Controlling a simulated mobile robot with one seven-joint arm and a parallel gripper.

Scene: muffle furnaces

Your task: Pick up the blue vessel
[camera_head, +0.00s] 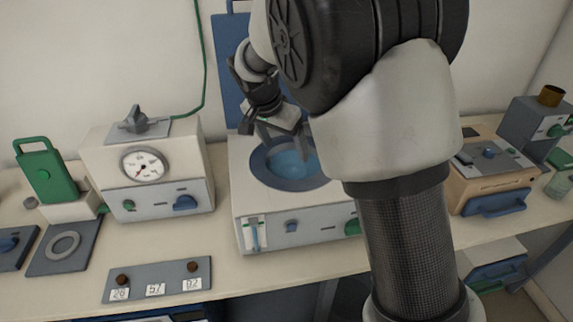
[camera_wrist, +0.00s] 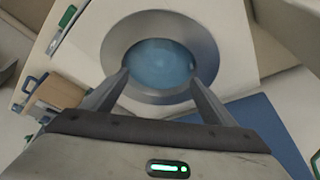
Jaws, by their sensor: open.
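The blue vessel (camera_head: 290,167) sits in the round, grey-rimmed opening of a white device (camera_head: 268,226) at the middle of the bench. In the wrist view the blue vessel (camera_wrist: 160,62) shows as a round, pale blue shape inside the grey ring (camera_wrist: 112,45). My gripper (camera_head: 283,142) is over the opening, pointing down towards the vessel. In the wrist view my gripper (camera_wrist: 158,76) is open, with one finger on each side of the vessel's near part. I cannot tell whether the fingers touch it. My arm hides the device's right side in the head view.
A blue panel (camera_head: 230,75) stands upright behind the device. A white box with a dial (camera_head: 145,166) and a green-handled item (camera_head: 42,172) are to the left. A grey strip with labels (camera_head: 157,279) lies at the front. A tan device (camera_head: 490,170) is to the right.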

